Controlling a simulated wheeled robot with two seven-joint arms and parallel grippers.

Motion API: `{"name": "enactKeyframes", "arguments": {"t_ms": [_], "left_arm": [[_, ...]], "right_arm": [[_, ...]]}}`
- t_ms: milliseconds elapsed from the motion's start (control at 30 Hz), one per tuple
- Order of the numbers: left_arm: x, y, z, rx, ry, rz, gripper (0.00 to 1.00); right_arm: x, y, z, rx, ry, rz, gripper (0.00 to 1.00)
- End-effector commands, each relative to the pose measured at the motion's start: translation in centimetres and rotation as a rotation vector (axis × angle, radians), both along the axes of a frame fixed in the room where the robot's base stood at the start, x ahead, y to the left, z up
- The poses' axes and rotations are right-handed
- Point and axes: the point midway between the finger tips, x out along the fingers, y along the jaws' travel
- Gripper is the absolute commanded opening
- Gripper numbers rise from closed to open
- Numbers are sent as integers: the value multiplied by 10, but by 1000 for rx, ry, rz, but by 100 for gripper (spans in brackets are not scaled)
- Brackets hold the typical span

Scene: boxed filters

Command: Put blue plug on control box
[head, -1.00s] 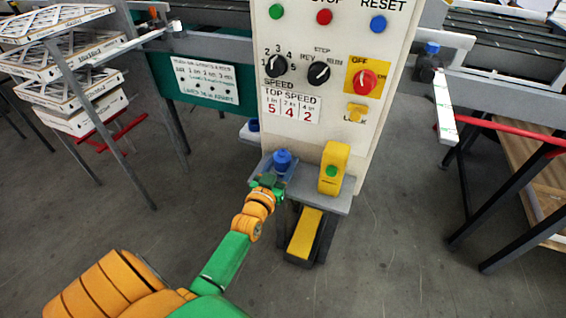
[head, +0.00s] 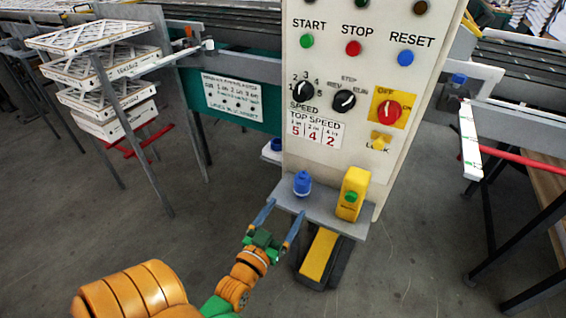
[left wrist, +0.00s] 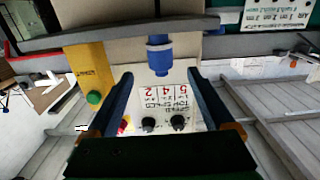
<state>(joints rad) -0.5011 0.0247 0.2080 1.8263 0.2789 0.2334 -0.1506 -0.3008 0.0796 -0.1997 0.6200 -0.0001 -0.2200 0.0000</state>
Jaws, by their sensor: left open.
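The blue plug (head: 302,184) stands upright on the grey shelf (head: 330,222) at the front of the control box (head: 345,150). My left gripper (head: 276,222) is open and empty, just in front of the shelf and a little below and left of the plug. In the left wrist view the blue plug (left wrist: 159,55) shows beyond the gap between the open fingers (left wrist: 163,100), apart from both. The control box panel (left wrist: 160,100) shows upside down there. My right gripper is not seen in either view.
A yellow box with a green button (head: 352,193) stands on the shelf right of the plug. A yellow foot pedal (head: 320,255) is below. Another blue piece (head: 277,145) sits behind the shelf, left of the box. Stacked boxed filters (head: 105,70) stand at left. Open floor lies in front.

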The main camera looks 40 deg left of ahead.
Motion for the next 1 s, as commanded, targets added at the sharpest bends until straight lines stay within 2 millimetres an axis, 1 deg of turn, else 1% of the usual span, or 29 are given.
{"name": "enactKeyframes", "arguments": {"t_ms": [33,167,200,233,267,333,367,400,433,467,500,567,600,633,700,767,800,833,1000], "left_arm": [[-4,-1,-1,0,2,0,87],[-8,-2,0,-1,1,0,87],[-8,-3,-4,-4,10,-3,87],[-8,-5,-12,-9,33,-8,87],[-8,-9,-27,-17,72,-18,87],[-15,-27,-86,-49,239,-63,87],[-24,-38,-119,-65,338,-90,87],[-42,-55,-165,-81,483,-131,87],[-60,-67,-198,-91,596,-162,87],[-81,-77,-229,-96,708,-193,87],[-113,-89,-264,-93,856,-232,87],[-164,-99,-305,-80,1061,-279,87],[-197,-101,-323,-64,1179,-304,87],[-219,-101,-333,-52,1255,-318,87],[-260,-98,-347,-25,1393,-341,87],[-279,-95,-352,-8,1460,-350,87],[-287,-93,-353,-1,1485,-353,87],[-290,-93,-353,1,1493,-354,87],[-290,-93,-353,0,1494,-354,87]], "right_arm": [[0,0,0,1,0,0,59],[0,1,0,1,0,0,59],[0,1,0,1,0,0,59],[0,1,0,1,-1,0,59],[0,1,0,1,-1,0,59],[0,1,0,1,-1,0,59],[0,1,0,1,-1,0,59],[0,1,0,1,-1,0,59],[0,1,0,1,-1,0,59],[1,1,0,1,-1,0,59],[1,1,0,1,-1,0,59],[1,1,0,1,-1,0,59],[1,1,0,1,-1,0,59],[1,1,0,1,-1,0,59],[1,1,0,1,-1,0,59],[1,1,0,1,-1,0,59],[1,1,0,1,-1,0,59],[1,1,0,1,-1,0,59],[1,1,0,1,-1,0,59]]}}
